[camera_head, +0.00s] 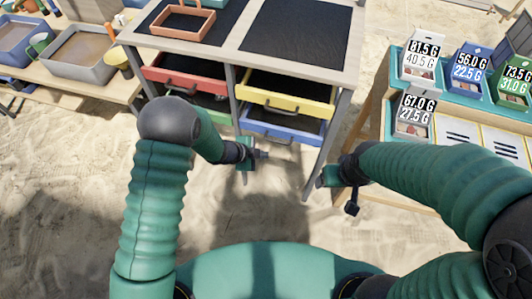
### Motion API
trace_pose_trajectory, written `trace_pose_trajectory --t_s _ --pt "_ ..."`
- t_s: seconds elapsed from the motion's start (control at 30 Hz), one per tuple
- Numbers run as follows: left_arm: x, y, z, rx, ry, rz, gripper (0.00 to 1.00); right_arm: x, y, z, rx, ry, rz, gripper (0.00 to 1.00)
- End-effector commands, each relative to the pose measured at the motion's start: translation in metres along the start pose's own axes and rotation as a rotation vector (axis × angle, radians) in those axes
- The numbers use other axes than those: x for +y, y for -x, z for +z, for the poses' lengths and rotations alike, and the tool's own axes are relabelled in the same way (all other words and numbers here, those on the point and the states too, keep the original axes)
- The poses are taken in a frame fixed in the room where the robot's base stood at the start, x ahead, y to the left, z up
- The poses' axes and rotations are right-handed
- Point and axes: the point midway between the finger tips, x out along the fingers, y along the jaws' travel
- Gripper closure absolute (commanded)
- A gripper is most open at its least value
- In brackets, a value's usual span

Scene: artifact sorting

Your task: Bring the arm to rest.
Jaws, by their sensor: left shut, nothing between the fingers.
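My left arm comes in from the lower left, bends at a dark elbow and reaches toward the middle. My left gripper (258,155) is shut and empty, in front of the table's drawers and over the sand. My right arm comes in from the right. My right gripper (325,178) points left, close to the table's front right leg; its fingers are too small and dark to tell open from shut. The two grippers are apart, facing each other across a gap.
A wooden table (223,54) with black mats stands ahead, with an orange tray (183,20) on top. Its red (185,83), yellow (287,100) and blue (282,126) drawers stand open. Boxes with weight labels sit on a right-hand table (374,120). A grey sand bin (82,55) stands left.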

Motion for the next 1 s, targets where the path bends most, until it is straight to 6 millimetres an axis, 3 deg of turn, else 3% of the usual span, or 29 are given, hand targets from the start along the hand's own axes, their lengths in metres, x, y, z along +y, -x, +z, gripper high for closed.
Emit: trace_pose_trajectory --t_s 0.3,0.53,0.63,0.67,0.73,0.8,0.9,1.0 --pt "0.001 0.060 -0.002 0.000 -0.003 0.001 1.00 0.001 0.012 -0.003 -0.001 -0.002 0.000 0.28" --pt "0.002 0.069 0.001 0.002 0.001 0.002 1.00 0.000 0.013 -0.003 -0.001 -0.001 0.000 0.28" --pt "-0.011 0.085 0.005 -0.047 0.058 -0.029 1.00 0.000 0.018 -0.004 -0.001 -0.001 0.000 0.28" --pt "-0.020 0.097 0.008 -0.080 0.100 -0.051 1.00 0.000 0.022 -0.005 -0.001 -0.001 0.000 0.28" --pt "-0.039 0.139 0.020 -0.190 0.259 -0.118 1.00 0.000 0.033 -0.007 -0.001 -0.001 0.000 0.28" --pt "-0.049 0.197 0.034 -0.322 0.496 -0.195 1.00 0.000 0.045 -0.011 -0.001 -0.001 0.000 0.28" --pt "-0.028 0.280 0.043 -0.479 0.903 -0.278 1.00 0.000 0.062 -0.015 -0.001 -0.001 0.000 0.28" --pt "0.014 0.336 0.032 -0.564 1.270 -0.305 1.00 0.000 0.073 -0.017 -0.001 -0.001 0.000 0.28"
